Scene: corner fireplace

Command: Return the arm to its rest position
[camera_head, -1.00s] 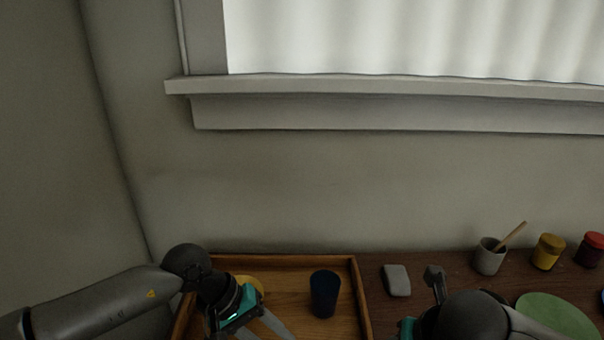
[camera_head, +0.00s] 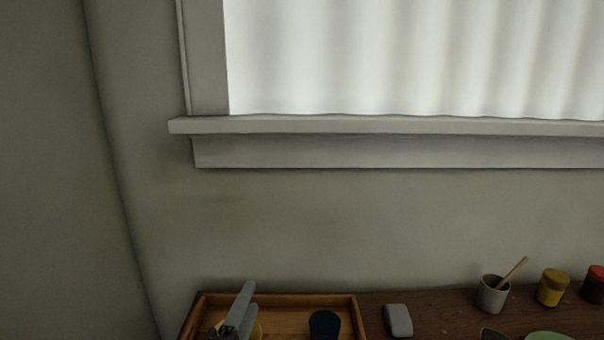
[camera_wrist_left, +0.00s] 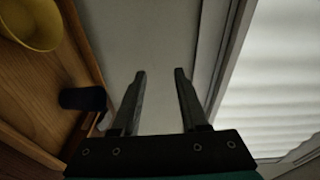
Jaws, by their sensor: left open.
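My left gripper (camera_head: 246,296) stands above the left part of the wooden tray, at the bottom of the head view. Its two grey fingers point upward in the picture. The left wrist view shows the same gripper (camera_wrist_left: 160,72) with its fingers apart and nothing between them, facing the plain wall. Most of my left arm is below the head view's edge. My right gripper does not show in either view.
The wooden tray (camera_head: 287,302) holds a dark blue cup (camera_head: 324,324) and a yellow bowl (camera_wrist_left: 35,18), partly hidden behind my gripper in the head view. A grey block (camera_head: 398,320), brush cup (camera_head: 492,294), yellow jar (camera_head: 552,287) and red jar (camera_head: 595,283) stand right. A windowsill (camera_head: 390,126) juts out above.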

